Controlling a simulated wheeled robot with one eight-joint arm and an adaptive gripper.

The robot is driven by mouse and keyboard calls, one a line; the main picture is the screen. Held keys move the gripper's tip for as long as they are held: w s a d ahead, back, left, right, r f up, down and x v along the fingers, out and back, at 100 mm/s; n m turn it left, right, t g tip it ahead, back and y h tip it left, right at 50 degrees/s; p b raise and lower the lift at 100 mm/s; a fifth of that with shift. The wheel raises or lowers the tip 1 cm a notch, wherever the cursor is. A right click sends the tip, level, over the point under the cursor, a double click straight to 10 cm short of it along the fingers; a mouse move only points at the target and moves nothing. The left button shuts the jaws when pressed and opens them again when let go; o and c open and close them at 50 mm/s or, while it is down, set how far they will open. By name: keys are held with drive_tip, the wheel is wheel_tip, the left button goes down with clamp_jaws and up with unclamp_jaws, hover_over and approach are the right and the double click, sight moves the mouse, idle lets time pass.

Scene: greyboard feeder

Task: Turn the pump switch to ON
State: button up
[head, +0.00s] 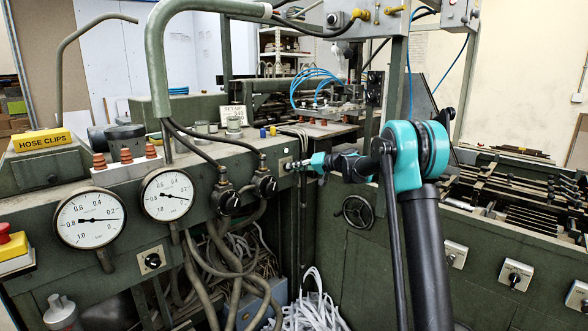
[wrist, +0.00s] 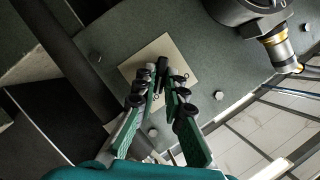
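A switch with a black knob (wrist: 162,66) on a beige square plate (wrist: 187,65) is in the wrist view, on a green panel. In the head view the edge of a light plate (head: 285,163) shows on the console face, mostly hidden behind my gripper (head: 291,166). In the wrist view the two fingers of my gripper (wrist: 161,76) reach to the plate, one on each side of the knob. The gap between the tips is narrow. I cannot tell whether they press on the knob. Markings on the plate are too small to read.
Two gauges (head: 90,220), black valve knobs (head: 229,203) and hanging hoses (head: 235,265) are left of my arm. Another switch (head: 152,260) is below the gauges. A handwheel (head: 357,211) is below my arm. In the wrist view a dark cylinder with a brass fitting (wrist: 277,47) is at upper right.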

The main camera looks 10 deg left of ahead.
drive_tip(key=o, duration=0.4)
drive_tip(key=v, duration=1.2)
drive_tip(key=s+d+f+m+h, duration=0.1)
drive_tip(key=s+d+f+h, duration=0.3)
drive_tip(key=s, duration=1.2)
drive_tip(key=s+d+f+m+h, duration=0.1)
drive_tip(key=s+d+f+h, duration=0.4)
drive_tip(key=s+d+f, duration=0.5)
drive_tip(key=s+d+f+m+g+h, duration=0.1)
drive_tip(key=s+d+f+h, duration=0.4)
drive_tip(key=s+f, duration=0.7)
drive_tip(key=shift+s+d+f+m, duration=0.15)
drive_tip(key=shift+s+d, duration=0.25)
drive_tip(key=shift+s, duration=1.25)
drive_tip(key=shift+s+d+r+m, duration=0.15)
drive_tip(key=shift+s+d, duration=0.3)
drive_tip(key=shift+s, duration=1.2)
drive_tip(key=shift+s+d+f+m, duration=0.2)
drive_tip(key=shift+s+d, duration=0.2)
drive_tip(key=shift+s, duration=1.25)
